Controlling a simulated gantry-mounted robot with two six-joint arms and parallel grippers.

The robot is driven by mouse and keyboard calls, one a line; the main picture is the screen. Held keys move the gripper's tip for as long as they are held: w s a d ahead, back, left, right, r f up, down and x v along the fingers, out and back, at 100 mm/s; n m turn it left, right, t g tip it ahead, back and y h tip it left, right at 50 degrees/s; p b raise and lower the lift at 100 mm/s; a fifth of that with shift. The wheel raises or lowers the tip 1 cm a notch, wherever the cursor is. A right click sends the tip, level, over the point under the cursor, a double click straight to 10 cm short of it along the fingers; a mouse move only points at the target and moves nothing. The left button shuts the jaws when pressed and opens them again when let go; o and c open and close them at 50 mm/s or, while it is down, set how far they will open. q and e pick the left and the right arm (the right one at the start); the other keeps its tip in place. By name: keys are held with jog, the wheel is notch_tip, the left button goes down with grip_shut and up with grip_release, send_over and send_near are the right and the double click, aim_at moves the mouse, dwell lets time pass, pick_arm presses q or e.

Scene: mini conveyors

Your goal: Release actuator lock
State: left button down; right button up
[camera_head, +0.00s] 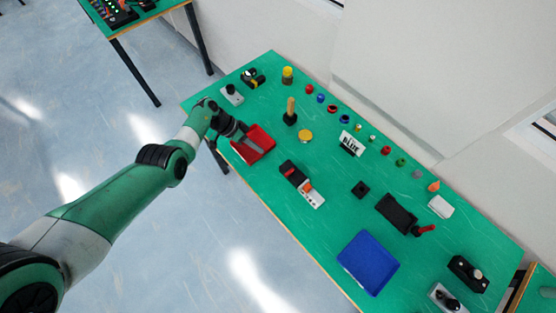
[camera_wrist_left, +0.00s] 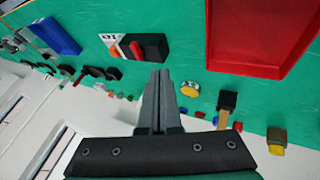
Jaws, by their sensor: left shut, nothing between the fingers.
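I cannot tell for certain which part is the actuator lock. A black and white device with an orange-red lever (camera_head: 302,184) lies near the middle of the green table. In the left wrist view the same device (camera_wrist_left: 137,47) shows just beyond my fingertips, with a black block and a white lettered face. My left gripper (camera_head: 243,130) is by the red tray (camera_head: 262,137), up and left of that device. In the left wrist view its fingers (camera_wrist_left: 160,76) are shut together with nothing between them. My right gripper is not in view.
A blue tray (camera_head: 368,263) lies at the table's front. A wooden-handled tool (camera_head: 291,111), a yellow disc (camera_head: 306,136) and a "BLUE" sign (camera_head: 352,143) stand toward the back. Small coloured parts line the rear edge. Green tabletop (camera_head: 330,215) is clear between device and blue tray.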

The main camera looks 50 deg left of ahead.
aim_at(289, 173)
pick_arm(q)
jog(key=b+x, duration=0.8)
jog(key=x, duration=0.2)
jog(key=shift+d+f+b, duration=0.15)
jog(key=shift+f+b, duration=0.15)
jog(key=shift+f, duration=0.1)
jog(key=d+p, duration=0.1)
jog(key=d+r+p, duration=0.1)
jog(key=p, duration=0.1)
jog(key=shift+d+r, duration=0.1)
jog(key=shift+d, duration=0.75)
